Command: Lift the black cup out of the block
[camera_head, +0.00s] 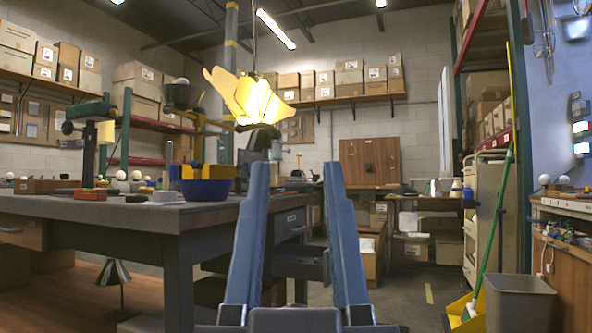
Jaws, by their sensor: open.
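My gripper (296,168) is in the lower middle of the view, with two long blue fingers standing well apart. It is open, and nothing shows held between the fingers. To its left is the grey workbench (120,212) with small parts on it. A brown block (38,186) lies at the bench's left. I cannot tell for sure which thing is the black cup. A small dark piece (136,198) lies flat on the bench. A dark cup-like part (178,96) shows higher up on a stand behind the bench. I cannot tell whether either sits in a block.
A blue bowl (205,188) stands near the bench's right end. A yellow lamp shade (245,96) hangs above. A second table (425,197) stands at the back. A grey bin (520,302) and a green-handled broom (490,235) are at right. Some floor is clear right of my gripper.

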